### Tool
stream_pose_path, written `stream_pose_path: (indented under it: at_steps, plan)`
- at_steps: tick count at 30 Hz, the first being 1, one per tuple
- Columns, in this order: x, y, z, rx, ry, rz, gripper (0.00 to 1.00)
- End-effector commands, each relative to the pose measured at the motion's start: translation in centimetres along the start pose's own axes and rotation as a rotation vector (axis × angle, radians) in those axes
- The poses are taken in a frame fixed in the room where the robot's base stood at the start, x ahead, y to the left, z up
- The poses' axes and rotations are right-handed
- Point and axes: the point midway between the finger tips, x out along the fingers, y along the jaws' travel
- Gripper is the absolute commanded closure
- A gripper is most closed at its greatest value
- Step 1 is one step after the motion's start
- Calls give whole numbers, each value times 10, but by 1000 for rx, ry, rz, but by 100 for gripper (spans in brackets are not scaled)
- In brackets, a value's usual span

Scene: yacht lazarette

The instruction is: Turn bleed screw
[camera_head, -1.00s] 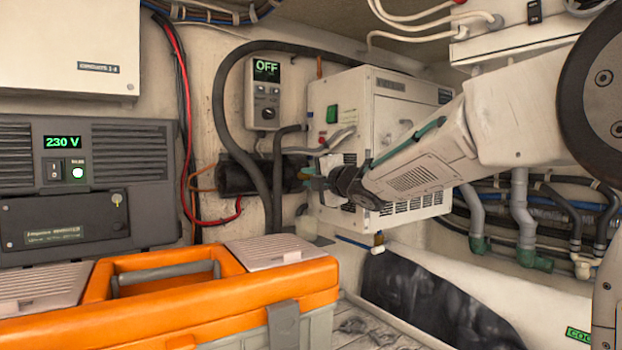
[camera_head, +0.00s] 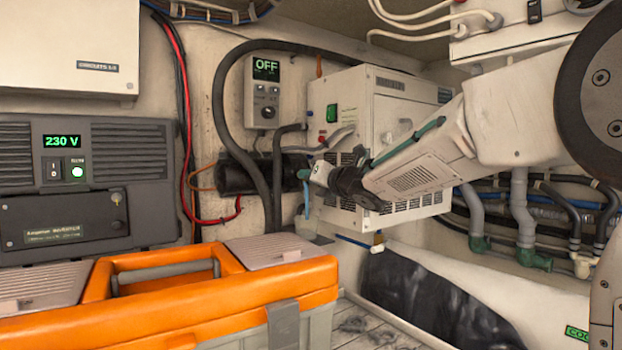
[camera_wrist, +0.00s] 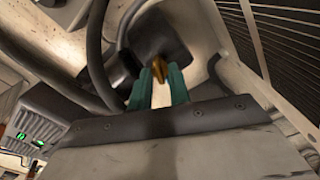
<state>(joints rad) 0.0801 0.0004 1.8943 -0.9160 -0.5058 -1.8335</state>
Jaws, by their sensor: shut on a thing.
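The bleed screw appears as a small brass piece (camera_wrist: 160,68) between the two green fingertips of my gripper (camera_wrist: 159,82) in the wrist view. My gripper is shut on it, with a dark cylindrical body just beyond. In the head view my gripper (camera_head: 306,176) reaches to the left front of the white boxed unit (camera_head: 365,130), beside the black cylinder (camera_head: 235,174) on the wall. The screw itself is too small or hidden to make out in the head view.
Dark hoses (camera_head: 272,160) run close around my gripper. A control panel (camera_head: 264,92) reading OFF is on the wall above. An orange toolbox (camera_head: 180,305) stands in the left foreground, below the grey 230 V unit (camera_head: 140,165). Pipes (camera_head: 520,215) line the right.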

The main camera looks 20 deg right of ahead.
Motion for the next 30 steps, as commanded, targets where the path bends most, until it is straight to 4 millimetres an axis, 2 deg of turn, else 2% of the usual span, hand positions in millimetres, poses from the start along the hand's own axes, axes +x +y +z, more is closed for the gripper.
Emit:
stream_pose_path:
  at_steps: [9,15,30]
  plan:
    - [0,-2,-3,-260,6,-1,100]
    - [0,-2,-4,-370,7,-1,100]
    - [0,-3,-4,-458,8,-1,100]
